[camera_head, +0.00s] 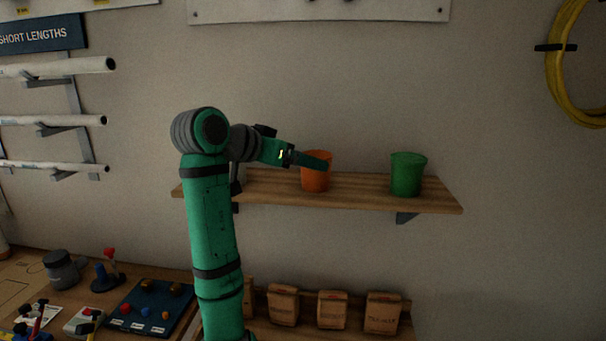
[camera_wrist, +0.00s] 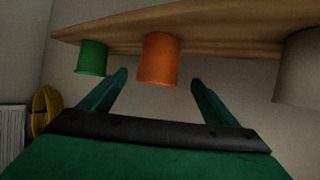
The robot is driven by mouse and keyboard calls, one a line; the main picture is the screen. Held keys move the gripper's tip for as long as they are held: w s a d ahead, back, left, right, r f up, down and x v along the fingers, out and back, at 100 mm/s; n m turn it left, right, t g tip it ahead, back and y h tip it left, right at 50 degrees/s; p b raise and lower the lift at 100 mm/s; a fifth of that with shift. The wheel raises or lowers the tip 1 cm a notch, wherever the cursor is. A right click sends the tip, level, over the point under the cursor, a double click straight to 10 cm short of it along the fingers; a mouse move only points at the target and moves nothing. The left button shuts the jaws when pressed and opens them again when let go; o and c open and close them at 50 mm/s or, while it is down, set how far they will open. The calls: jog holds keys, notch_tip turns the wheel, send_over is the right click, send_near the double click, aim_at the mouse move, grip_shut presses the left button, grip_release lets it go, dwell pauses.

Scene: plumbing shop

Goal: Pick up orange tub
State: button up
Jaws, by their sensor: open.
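The orange tub (camera_head: 316,178) stands upright on the wooden wall shelf, left of a green tub. It also shows in the wrist view (camera_wrist: 159,58), which is turned over, with the shelf at the top. My gripper (camera_head: 318,163) reaches in from the left at the height of the tub's upper part, and its finger overlaps the tub in the head view. In the wrist view my gripper (camera_wrist: 158,78) is open, with one finger on each side of the orange tub's outline. The tub lies ahead of the fingertips; I cannot tell whether they reach around it.
The wooden shelf (camera_head: 270,187) also bears the green tub (camera_head: 408,175) at the right and a grey vessel (camera_wrist: 301,68), mostly behind my arm in the head view. Boxes (camera_head: 332,309) stand below. The shelf is bare between the orange and green tubs.

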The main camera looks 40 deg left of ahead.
jog(key=shift+w+f, duration=0.3)
jog(key=x, duration=0.4)
jog(key=shift+w, duration=0.15)
jog(key=shift+r+x, duration=0.15)
jog(key=shift+x, duration=1.3)
jog(key=shift+r+x, duration=0.1)
jog(key=shift+x, duration=1.35)
jog(key=shift+w+d, duration=0.1)
jog(key=shift+d, duration=0.05)
jog(key=c, duration=1.1)
